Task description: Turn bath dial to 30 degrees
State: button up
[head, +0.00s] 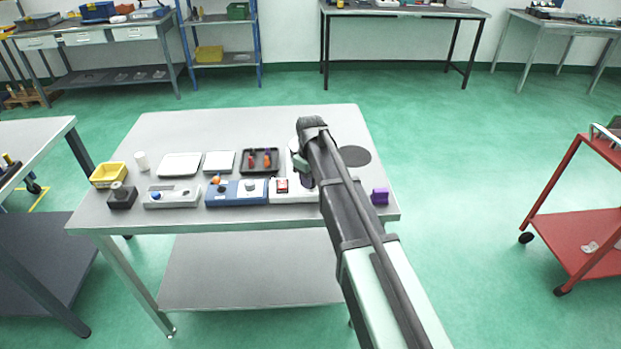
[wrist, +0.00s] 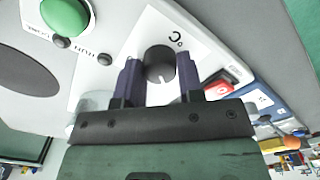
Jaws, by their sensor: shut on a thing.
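The bath dial (wrist: 159,62) is a round black knob with a white pointer line, beside a "°C" mark on a white panel (wrist: 205,45). My gripper (wrist: 160,84) has its two dark fingers on either side of the dial and is shut on it. The pointer line shows between the fingers, but I cannot read its angle. In the head view, the white bath unit (head: 293,197) stands at the right of the table's front row, and my arm hides the dial and most of my gripper (head: 305,182).
A red switch (wrist: 220,86) sits close beside the dial, and a green button (wrist: 66,14) is on the panel's other side. A blue unit (head: 228,192) stands left of the bath unit. A purple block (head: 380,196) lies at the table's right front.

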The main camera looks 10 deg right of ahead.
dwell(0.3)
jog(key=o, duration=0.9)
jog(key=shift+o, duration=0.2)
notch_tip(320, 180, up, 11)
jog(key=p, duration=1)
jog(key=shift+p, duration=0.4)
jog(key=shift+f, duration=0.15)
